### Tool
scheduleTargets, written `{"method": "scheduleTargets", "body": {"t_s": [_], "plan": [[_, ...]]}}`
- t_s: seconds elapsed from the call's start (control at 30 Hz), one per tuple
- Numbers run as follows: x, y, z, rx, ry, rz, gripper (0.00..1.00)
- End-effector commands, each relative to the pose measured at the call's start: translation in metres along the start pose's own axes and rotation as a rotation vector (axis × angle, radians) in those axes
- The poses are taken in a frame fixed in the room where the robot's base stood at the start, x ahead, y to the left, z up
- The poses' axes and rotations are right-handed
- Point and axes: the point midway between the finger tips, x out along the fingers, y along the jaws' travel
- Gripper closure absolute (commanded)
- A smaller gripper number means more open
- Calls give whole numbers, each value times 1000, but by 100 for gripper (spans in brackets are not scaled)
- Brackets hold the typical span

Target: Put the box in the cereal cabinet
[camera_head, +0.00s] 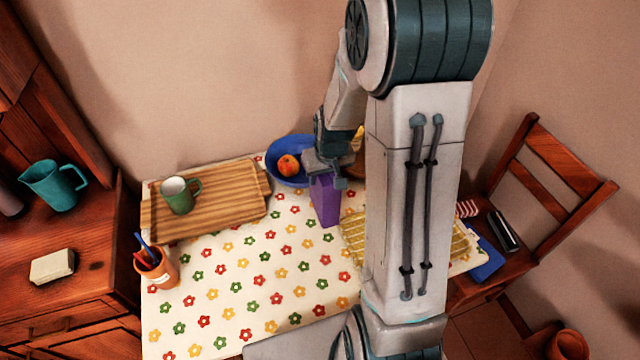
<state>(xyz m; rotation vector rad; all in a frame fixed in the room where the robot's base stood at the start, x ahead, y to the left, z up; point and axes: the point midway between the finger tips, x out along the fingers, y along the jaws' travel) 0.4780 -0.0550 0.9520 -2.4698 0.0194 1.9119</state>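A purple box (325,203) stands upright on the flowered tablecloth near the back of the table. My gripper (325,172) is at the top of the box, pointing down over it. The fingers are small and partly hidden, so I cannot tell whether they are closed on the box. No cabinet marked for cereal can be made out; dark wood cabinetry (50,110) stands at the left edge.
A blue bowl (273,160) with fruit is just behind the box. A cutting board (225,192) with a green mug (179,196) lies left. A pen pot (157,268) stands at the table's left edge. The table's front middle is clear.

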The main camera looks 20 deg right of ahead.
Motion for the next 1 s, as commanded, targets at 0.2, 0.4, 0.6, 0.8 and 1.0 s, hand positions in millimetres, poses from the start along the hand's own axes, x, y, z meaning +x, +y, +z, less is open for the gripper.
{"method": "scheduleTargets", "body": {"t_s": [0.2, 0.4, 0.6, 0.8, 1.0], "plan": [[9, -9, -3, 1, 0, 1, 100], [31, -9, 4, 1, -3, 0, 100], [46, -9, 7, 0, 0, 0, 100], [46, -9, 7, 0, 2, 0, 100], [51, -9, 8, 0, 2, 0, 100]]}}
